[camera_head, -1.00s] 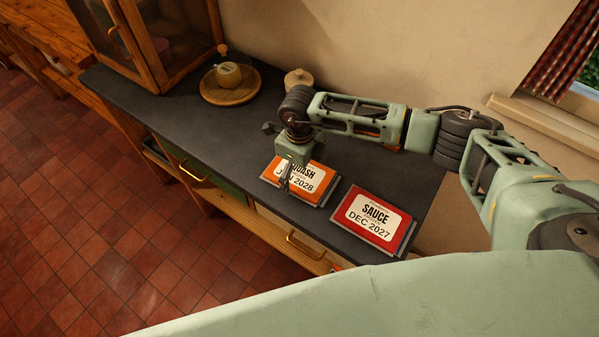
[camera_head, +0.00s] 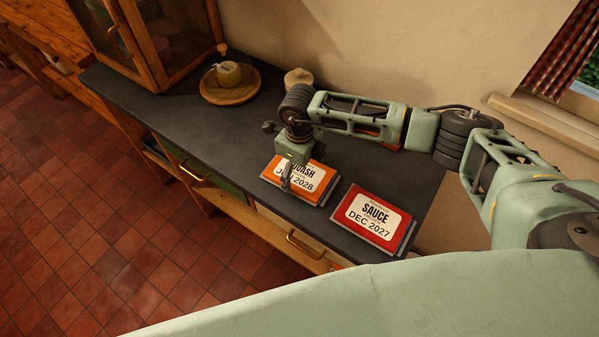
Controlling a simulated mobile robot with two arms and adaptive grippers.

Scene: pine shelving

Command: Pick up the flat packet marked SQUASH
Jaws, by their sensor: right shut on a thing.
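The flat orange packet marked SQUASH (camera_head: 313,186), with a white label reading 2028, lies on the dark worktop (camera_head: 205,129). My right gripper (camera_head: 287,183) reaches down onto it from above and is shut on it at its left part. The gripper hides some of the label's letters. The packet looks level and seems to lie on or very near the worktop; I cannot tell whether there is a gap beneath it. My left gripper is not in view.
A red packet marked SAUCE (camera_head: 369,222) lies just right of the SQUASH packet. A glazed wooden cabinet (camera_head: 150,45) stands at the left end.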

